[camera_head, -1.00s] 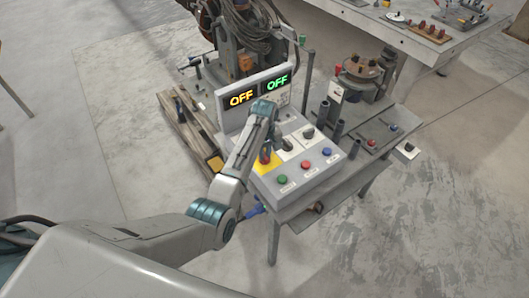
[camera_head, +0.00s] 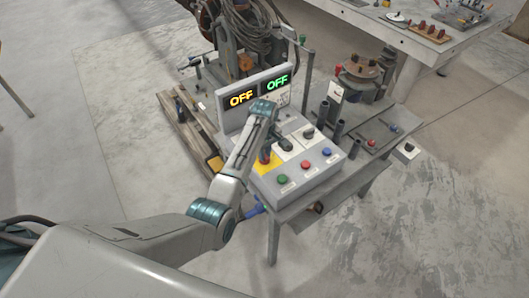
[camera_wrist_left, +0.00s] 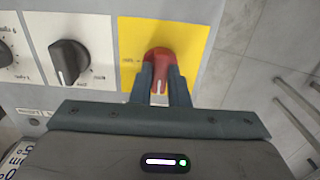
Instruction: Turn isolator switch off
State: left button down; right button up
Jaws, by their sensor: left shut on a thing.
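The isolator switch is a red knob on a yellow plate at the left of the grey control box (camera_head: 318,178). In the left wrist view the red knob (camera_wrist_left: 161,62) stands on the yellow plate (camera_wrist_left: 195,38), its pointer end toward my gripper. My left gripper (camera_wrist_left: 163,88) is shut on the red knob, with one finger on each side. In the head view my left gripper (camera_head: 266,150) reaches down over the yellow plate and hides most of the knob. Two displays on the box, one orange (camera_head: 241,98) and one green (camera_head: 277,83), both read OFF. My right gripper is not in view.
A black selector knob (camera_wrist_left: 69,62) sits on a white plate beside the yellow one. Green (camera_head: 282,179), red (camera_head: 305,165) and blue (camera_head: 326,152) buttons line the box front. Dark upright posts (camera_head: 336,132) stand right of the box.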

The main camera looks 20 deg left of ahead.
pick_arm(q)
jog(key=c, duration=1.4)
grip_release()
notch_tip(320, 180, up, 11)
jog(key=b, duration=0.3)
jog(key=shift+f, duration=0.1)
